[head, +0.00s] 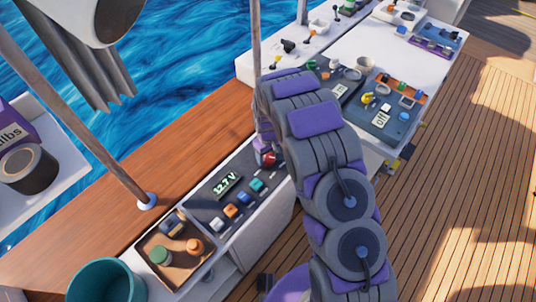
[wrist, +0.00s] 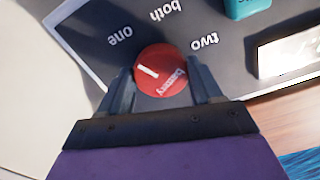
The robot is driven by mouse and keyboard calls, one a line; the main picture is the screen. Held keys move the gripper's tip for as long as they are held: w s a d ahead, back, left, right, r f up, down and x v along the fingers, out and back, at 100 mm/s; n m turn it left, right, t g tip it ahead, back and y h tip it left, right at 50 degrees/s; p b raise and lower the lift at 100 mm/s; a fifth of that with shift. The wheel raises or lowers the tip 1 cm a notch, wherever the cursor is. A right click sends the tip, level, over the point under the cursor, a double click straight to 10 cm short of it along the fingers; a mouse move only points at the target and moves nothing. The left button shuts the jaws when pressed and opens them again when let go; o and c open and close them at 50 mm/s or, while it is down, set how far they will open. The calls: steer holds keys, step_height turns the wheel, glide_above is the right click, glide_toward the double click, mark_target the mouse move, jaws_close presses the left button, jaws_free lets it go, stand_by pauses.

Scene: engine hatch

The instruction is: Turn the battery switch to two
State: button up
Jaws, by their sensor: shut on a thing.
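The white line lies on the side of the knob nearer "one" than "two". My gripper (wrist: 160,85) has one finger on each side of the knob and is shut on it. In the head view the red knob (head: 268,158) shows partly below my gripper, at the panel's far end.
The same panel (head: 205,193) carries a 12.7 V display (head: 226,184) and several coloured knobs. A tray (head: 150,258) with small parts and a teal bucket (head: 107,284) stand near. A metal post (head: 85,115) rises at left. Another console (head: 402,75) lies beyond my arm.

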steer(key=shift+a, duration=0.15)
steer(key=c, duration=0.4)
steer(key=shift+o, duration=0.2)
steer(key=shift+w+r, duration=0.1)
steer(key=m+p, duration=0.2)
steer(key=m, duration=0.1)
steer(key=shift+w+r+m, duration=0.1)
steer(key=shift+r+m, duration=0.05)
steer(key=shift+m, duration=0.25)
steer(key=m+p, duration=0.1)
steer(key=m, duration=0.3)
steer(key=shift+m+p, duration=0.3)
steer(key=shift+p, duration=0.1)
steer(key=m, duration=0.5)
steer(key=m+b, duration=0.1)
steer(key=m, duration=0.4)
steer(key=shift+w+m, duration=0.1)
steer(key=shift+m, duration=0.3)
steer(key=m+b, duration=0.1)
steer(key=m, duration=0.3)
steer(key=shift+m+b, duration=0.3)
steer(key=shift+b, duration=0.05)
